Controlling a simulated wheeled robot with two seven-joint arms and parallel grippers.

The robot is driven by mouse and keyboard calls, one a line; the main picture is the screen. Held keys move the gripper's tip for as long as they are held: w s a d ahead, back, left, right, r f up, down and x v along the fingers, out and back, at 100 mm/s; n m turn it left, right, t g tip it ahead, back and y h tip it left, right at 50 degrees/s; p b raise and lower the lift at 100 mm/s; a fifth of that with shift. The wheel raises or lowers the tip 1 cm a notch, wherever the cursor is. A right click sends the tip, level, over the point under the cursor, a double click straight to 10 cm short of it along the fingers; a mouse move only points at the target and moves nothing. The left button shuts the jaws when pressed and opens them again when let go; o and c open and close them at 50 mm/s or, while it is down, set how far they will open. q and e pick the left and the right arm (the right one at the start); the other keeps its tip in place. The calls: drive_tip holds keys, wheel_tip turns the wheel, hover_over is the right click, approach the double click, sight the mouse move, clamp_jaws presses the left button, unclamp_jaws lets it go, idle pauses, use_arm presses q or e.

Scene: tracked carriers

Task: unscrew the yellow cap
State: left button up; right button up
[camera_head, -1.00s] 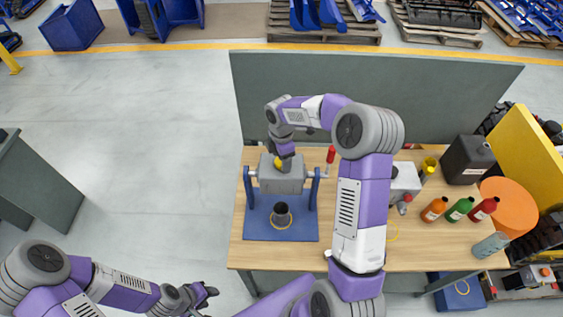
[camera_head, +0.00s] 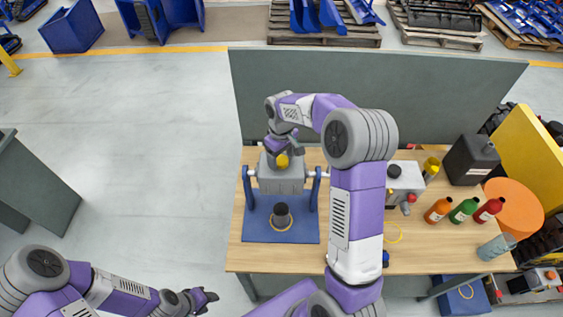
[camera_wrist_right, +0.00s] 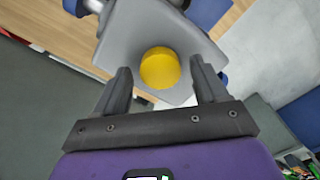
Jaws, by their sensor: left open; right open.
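The yellow cap (camera_head: 283,160) sits on the grey box-shaped housing (camera_head: 281,180), which hangs between the posts of a blue stand (camera_head: 270,233). In the right wrist view the round yellow cap (camera_wrist_right: 160,68) shows between the two spread fingers, on the grey surface (camera_wrist_right: 130,35), with a gap on each side. My right gripper (camera_head: 287,148) is open at the cap. From these views I cannot tell how far the fingertips reach down beside it. My left gripper (camera_head: 213,297) is open and empty, off the table at lower left.
A black cup (camera_head: 281,215) stands on the stand's blue base, below the housing. Orange (camera_head: 437,211), green (camera_head: 462,210) and red (camera_head: 488,210) bottles stand at the table's right. A grey panel (camera_head: 300,95) rises along the back. My right arm covers the table's middle.

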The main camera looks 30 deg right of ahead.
drive_tip(key=m, duration=1.5)
drive_tip(key=shift+p, duration=0.4)
drive_tip(key=c, duration=0.9)
drive_tip(key=n, duration=0.7)
drive_tip(key=shift+c, duration=0.2)
drive_tip(key=shift+n, duration=1.3)
